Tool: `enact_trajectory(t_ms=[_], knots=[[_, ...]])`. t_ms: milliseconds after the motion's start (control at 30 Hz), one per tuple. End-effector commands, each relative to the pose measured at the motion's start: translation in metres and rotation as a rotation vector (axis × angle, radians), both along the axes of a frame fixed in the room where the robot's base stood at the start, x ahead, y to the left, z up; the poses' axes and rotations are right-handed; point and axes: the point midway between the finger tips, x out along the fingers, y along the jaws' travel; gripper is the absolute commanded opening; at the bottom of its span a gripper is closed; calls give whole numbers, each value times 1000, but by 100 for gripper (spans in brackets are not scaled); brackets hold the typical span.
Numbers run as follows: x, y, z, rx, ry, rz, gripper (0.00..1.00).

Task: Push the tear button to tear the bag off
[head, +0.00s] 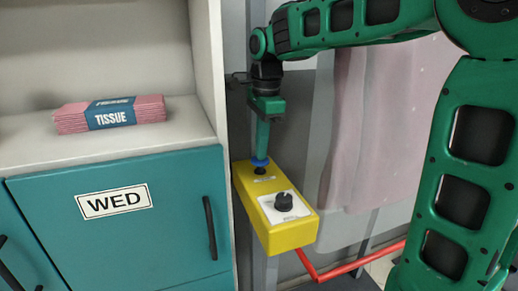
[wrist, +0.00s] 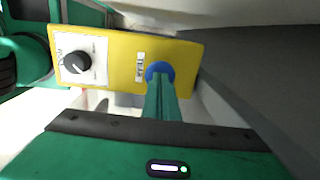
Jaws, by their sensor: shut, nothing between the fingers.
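A yellow control box (head: 275,235) is mounted beside the cabinet. It carries a round blue button (head: 260,162) on a dark stem and a black knob on a white plate. My gripper (head: 262,154) points down, shut and empty, with its fingertips at the top of the blue button. In the wrist view the shut fingers (wrist: 160,90) overlap the blue button (wrist: 153,70) on the yellow box (wrist: 120,65). I cannot tell whether the button is pressed down. A pinkish, see-through bag or garment (head: 385,125) hangs to the right of the box.
A teal cabinet (head: 165,245) with a "WED" label stands close on the left. A pink tissue pack (head: 150,108) lies on its shelf. A red bar (head: 345,268) runs low at the right of the box. My arm fills the right side.

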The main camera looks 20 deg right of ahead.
Motion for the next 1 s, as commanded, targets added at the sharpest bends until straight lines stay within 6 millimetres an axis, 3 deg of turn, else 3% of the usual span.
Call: enact_trajectory(t_ms=[367, 633, 1000], knots=[[0, 0, -3, 1, 1, -1, 0], [0, 1, -33, 1, 2, 0, 0], [-1, 2, -36, 1, 9, 3, 0]])
